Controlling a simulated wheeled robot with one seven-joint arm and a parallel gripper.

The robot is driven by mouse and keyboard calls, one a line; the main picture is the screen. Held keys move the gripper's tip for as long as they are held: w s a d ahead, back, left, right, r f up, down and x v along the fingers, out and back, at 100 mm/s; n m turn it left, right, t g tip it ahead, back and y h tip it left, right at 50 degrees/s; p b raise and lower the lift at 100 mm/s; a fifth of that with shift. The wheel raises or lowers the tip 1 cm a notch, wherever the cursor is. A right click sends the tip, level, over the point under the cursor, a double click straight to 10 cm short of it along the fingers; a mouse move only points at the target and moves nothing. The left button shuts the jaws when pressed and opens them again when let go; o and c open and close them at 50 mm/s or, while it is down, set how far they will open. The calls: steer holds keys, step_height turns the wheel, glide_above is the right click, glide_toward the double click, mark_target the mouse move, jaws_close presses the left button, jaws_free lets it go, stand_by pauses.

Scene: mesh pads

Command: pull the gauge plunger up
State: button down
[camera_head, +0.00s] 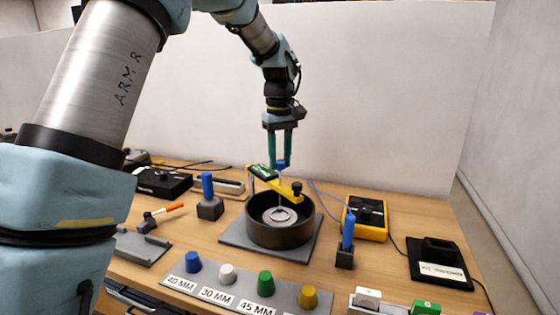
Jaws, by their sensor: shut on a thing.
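The gauge stands over a round black bowl (290,233) on a grey base plate. A thin rod, the gauge plunger (281,178), rises from the bridge to a blue cap. My gripper (280,163) points straight down above the gauge. Its two green fingers are shut on the plunger's blue cap, which shows between the tips. A pale disc lies inside the bowl. The fingers partly hide the cap.
Blue-handled tools stand left (209,198) and right (347,240) of the bowl. A labelled strip with several coloured knobs (265,283) lies in front. A yellow meter (367,215) and black cradle (440,262) are at right. A white wall (400,100) stands behind the table.

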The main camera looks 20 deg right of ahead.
step_height(320, 180, up, 4)
steer(key=shift+f+p, duration=0.25)
steer(key=shift+p, duration=0.5)
steer(key=shift+d, duration=0.1)
steer(key=c, duration=0.8)
jaws_free()
steer(key=shift+c, duration=0.2)
steer(key=o, duration=0.3)
step_height(320, 180, up, 11)
steer(key=shift+f+b, duration=0.15)
steer(key=shift+b, duration=1.1)
